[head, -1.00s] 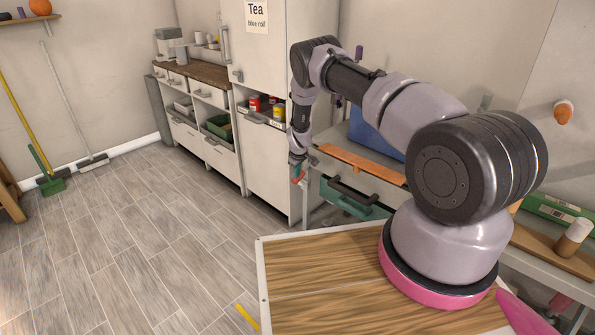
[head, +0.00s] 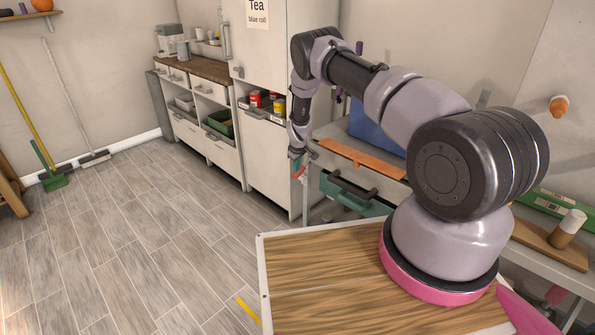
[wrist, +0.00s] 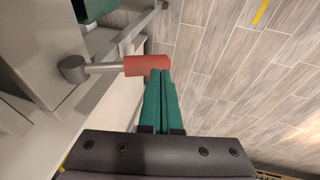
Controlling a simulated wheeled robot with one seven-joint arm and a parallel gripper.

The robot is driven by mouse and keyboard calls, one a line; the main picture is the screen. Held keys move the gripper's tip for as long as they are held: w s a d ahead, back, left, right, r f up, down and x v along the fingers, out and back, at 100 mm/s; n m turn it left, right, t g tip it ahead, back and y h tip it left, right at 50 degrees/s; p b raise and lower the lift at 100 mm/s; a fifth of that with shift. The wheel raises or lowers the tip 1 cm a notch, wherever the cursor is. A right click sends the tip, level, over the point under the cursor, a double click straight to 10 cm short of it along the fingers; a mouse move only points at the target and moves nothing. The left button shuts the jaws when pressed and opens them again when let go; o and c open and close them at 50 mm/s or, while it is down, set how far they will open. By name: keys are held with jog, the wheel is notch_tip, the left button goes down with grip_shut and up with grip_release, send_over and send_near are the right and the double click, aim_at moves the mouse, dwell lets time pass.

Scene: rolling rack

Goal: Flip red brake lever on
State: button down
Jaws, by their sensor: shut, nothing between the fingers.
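The red brake lever shows in the wrist view as a red handle (wrist: 147,65) on a grey rod, joined to a dark round pivot at the left on the rack's frame. The rod lies roughly level across the picture. My gripper (wrist: 160,74) has green fingers pressed together, with nothing between them. Their tips overlap the lower right part of the red handle; I cannot tell whether they touch it. In the head view my gripper (head: 297,160) hangs at the rack's left end, and a small bit of red shows at its tips.
An orange board (head: 350,152) and a blue box (head: 368,124) are on the rack's top, above a green drawer (head: 345,194) with a dark handle. A white cabinet (head: 268,160) stands behind my gripper. The wooden floor (head: 130,240) to the left is open.

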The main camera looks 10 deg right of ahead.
jog(key=s+a+v, duration=0.1)
jog(key=v, duration=1)
jog(key=shift+s+a+r, duration=0.15)
jog(key=shift+a, duration=0.25)
jog(key=s+d+r+m+y, duration=0.15)
jog(key=s+r, duration=0.25)
jog(key=r, duration=0.9)
jog(key=s+d+r+m+t, duration=0.1)
jog(key=s+d+r+m, duration=0.2)
jog(key=r, duration=0.9)
jog(key=s+r+m, duration=0.2)
jog(key=s+r, duration=0.3)
jog(key=r, duration=0.8)
jog(key=s+d+r+m+t, duration=0.1)
jog(key=s+d+r+m, duration=0.15)
jog(key=s+r, duration=1)
jog(key=s+d+m+t, duration=0.1)
jog(key=s+m, duration=0.1)
jog(key=s, duration=1.7)
jog(key=shift+s+r+m+y, duration=0.15)
jog(key=shift+r+m+y, duration=0.05)
jog(key=shift+m+y, duration=0.2)
